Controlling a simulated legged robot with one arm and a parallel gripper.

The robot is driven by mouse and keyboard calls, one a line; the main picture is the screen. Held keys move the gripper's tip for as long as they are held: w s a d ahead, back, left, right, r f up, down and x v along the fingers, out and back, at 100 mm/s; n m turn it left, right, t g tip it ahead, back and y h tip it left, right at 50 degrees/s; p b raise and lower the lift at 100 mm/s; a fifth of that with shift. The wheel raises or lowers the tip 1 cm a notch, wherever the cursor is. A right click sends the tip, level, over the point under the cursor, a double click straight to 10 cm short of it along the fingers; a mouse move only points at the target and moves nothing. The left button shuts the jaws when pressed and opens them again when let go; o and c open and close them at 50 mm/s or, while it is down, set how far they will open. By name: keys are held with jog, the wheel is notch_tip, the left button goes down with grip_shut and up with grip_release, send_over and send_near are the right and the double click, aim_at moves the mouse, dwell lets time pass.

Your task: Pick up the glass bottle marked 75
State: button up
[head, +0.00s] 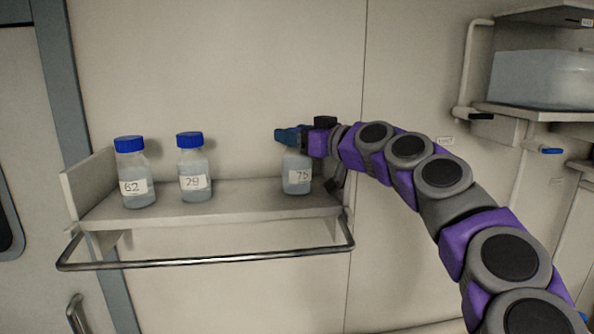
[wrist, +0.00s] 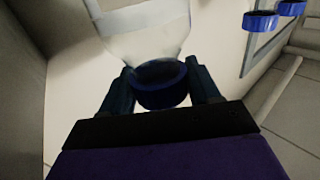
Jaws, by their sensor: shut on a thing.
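The glass bottle marked 75 (head: 297,174) stands upright at the right end of the wall shelf in the head view, its label facing out. My gripper (head: 287,136) reaches in from the right at the height of its cap and hides most of the cap. In the wrist view the bottle (wrist: 146,42) shows with its blue cap between the two fingers of my gripper (wrist: 162,88). The fingers are shut on the cap. The bottle's base appears to be at shelf level; I cannot tell whether it touches.
Bottles marked 62 (head: 135,174) and 79 (head: 194,170), both blue-capped, stand to the left on the same shelf (head: 240,196). A metal rail (head: 210,262) runs along the shelf's front. At the right, a clear container (head: 540,78) sits on another shelf.

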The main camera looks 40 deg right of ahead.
jog(key=shift+f, duration=0.1)
grip_shut()
